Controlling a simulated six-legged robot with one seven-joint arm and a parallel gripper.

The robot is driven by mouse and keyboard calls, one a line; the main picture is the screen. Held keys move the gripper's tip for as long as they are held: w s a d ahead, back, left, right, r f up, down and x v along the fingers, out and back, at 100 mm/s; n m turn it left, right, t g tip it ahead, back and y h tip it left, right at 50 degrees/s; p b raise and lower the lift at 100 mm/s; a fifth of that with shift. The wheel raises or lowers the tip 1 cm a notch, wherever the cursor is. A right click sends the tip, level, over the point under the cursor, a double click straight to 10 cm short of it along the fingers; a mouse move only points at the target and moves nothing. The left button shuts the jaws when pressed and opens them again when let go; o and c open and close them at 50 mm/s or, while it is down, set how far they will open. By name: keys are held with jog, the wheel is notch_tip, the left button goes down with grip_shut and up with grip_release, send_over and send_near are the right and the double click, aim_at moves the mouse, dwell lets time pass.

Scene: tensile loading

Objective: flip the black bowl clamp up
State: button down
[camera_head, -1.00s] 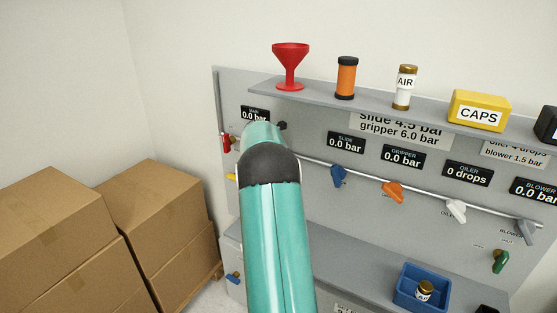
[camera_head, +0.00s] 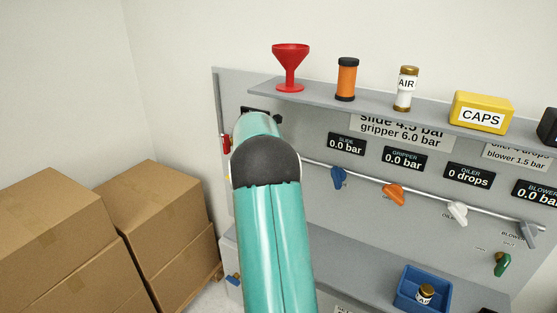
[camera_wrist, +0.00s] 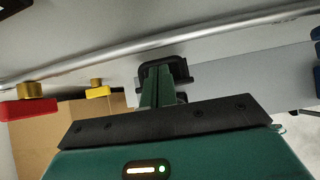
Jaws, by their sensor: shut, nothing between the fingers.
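The black bowl clamp (camera_wrist: 180,69) shows in the wrist view as a black bracket-like piece below the silver pipe. My gripper (camera_wrist: 157,74) is shut and empty, its green fingers right at the clamp and covering part of it. I cannot tell whether they touch it. In the head view my teal arm hides the gripper; a small dark piece shows beside the arm, but I cannot tell if it is the clamp.
A red handle (camera_wrist: 28,107) and a yellow handle (camera_wrist: 97,91) hang left of the clamp. The silver pipe (camera_wrist: 130,49) runs above. The panel shelf (camera_head: 330,100) holds a red funnel (camera_head: 291,65). Cardboard boxes (camera_head: 60,235) stand at the left.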

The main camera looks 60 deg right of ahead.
jog(key=v, duration=0.9)
jog(key=s+a+r+m+t+y, duration=0.1)
jog(key=a+r+m, duration=0.15)
jog(key=a, duration=0.75)
jog(key=s+a+r+m+t+y, duration=0.1)
jog(key=a+r+m, duration=0.15)
jog(key=a, duration=0.75)
jog(key=s+a+r+m+t+y, duration=0.1)
jog(key=a+m, duration=0.3)
jog(key=a, duration=0.6)
jog(key=s+a+f+m+t+y, duration=0.1)
jog(key=s+a+f+m+y, duration=0.1)
jog(key=s+a+m, duration=0.3)
jog(key=s+a+f+m+t+y, duration=0.1)
jog(key=s+a+f+m, duration=0.3)
jog(key=s+a, duration=0.7)
jog(key=a+y, duration=0.1)
jog(key=a, duration=0.5)
jog(key=shift+a+f+m+y, duration=0.25)
jog(key=shift+a+m+y, duration=0.1)
jog(key=shift+m+y, duration=0.05)
